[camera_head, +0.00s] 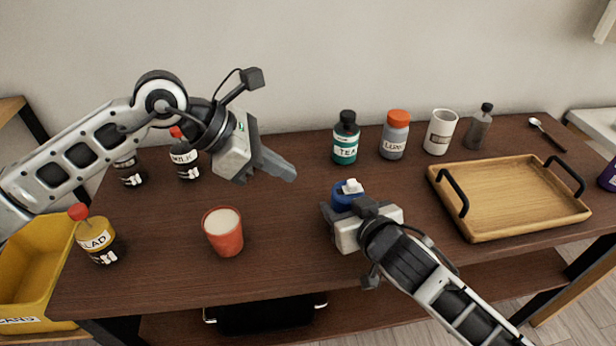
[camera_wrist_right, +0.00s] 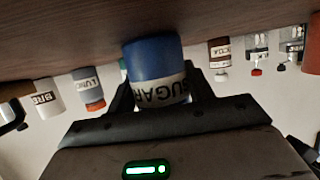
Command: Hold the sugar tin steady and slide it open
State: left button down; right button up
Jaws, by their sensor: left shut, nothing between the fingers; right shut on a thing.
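The sugar tin (camera_head: 343,197) is blue, with a small white piece (camera_head: 350,187) on top, and stands on the brown table near its middle. In the right wrist view, where the scene is upside down, the tin (camera_wrist_right: 154,60) shows a white SUGAR label. My right gripper (camera_head: 347,212) is shut on the tin, with a finger on each side of it; it hides the tin's near side in the head view. My left gripper (camera_head: 290,173) is shut and empty above the table, left of the tin and apart from it.
An orange cup (camera_head: 223,232) stands front left of the tin. A green TEA bottle (camera_head: 346,139), a grey orange-capped bottle (camera_head: 395,135) and a white mug (camera_head: 440,132) stand behind. A wooden tray (camera_head: 510,196) lies right. Several bottles stand left, beside a yellow bin (camera_head: 40,265).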

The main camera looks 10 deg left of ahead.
pick_arm(q)
jog(key=v, duration=0.3)
jog(key=shift+s+a+r, duration=0.1)
jog(key=shift+a+r, duration=0.15)
jog(key=shift+r, duration=0.05)
pick_arm(e)
jog(key=o, duration=1.1)
jog(key=shift+s, duration=0.1)
